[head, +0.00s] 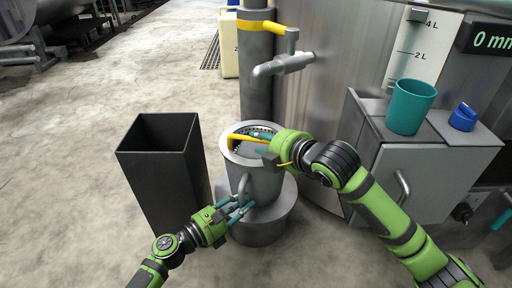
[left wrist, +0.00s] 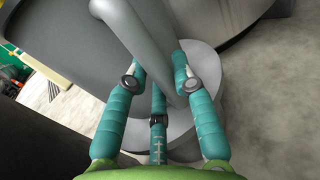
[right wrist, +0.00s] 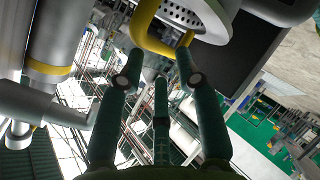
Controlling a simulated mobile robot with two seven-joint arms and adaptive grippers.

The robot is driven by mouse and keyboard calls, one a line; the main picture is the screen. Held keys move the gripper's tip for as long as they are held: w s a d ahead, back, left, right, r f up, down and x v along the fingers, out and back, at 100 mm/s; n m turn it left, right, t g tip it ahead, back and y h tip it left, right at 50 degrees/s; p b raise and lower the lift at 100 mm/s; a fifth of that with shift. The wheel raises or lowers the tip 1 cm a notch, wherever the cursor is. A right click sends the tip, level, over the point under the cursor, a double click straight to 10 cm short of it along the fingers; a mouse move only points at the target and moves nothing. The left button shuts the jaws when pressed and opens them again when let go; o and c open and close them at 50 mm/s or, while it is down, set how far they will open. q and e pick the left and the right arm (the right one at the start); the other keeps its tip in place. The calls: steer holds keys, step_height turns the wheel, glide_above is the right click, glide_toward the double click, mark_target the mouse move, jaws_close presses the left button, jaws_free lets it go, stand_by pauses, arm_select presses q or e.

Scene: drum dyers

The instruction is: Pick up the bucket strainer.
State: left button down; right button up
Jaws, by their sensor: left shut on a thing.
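The bucket strainer, a perforated metal disc with a yellow handle (head: 239,137), sits in the top of a grey metal bucket (head: 264,184). Its holes (right wrist: 182,14) show in the right wrist view. My right gripper (head: 263,142) is at the right part of the yellow handle, its fingers spread, with the yellow bar (right wrist: 148,35) at their tips. Whether they touch it I cannot tell. My left gripper (head: 238,205) is shut on the bucket's grey side handle (head: 243,184), which runs between its fingers in the left wrist view (left wrist: 160,50).
The bucket stands on a round grey base (head: 262,230) below a tap (head: 285,65) with a yellow lever. A tall dark open bin (head: 160,165) is at left. A cabinet (head: 425,170) with a teal cup (head: 410,105) and blue-capped item (head: 463,117) is at right.

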steer(key=shift+x, duration=2.9)
steer(key=shift+s+a+r, duration=0.1)
steer(key=shift+a+r, duration=0.05)
steer(key=shift+r, duration=0.05)
jaws_close()
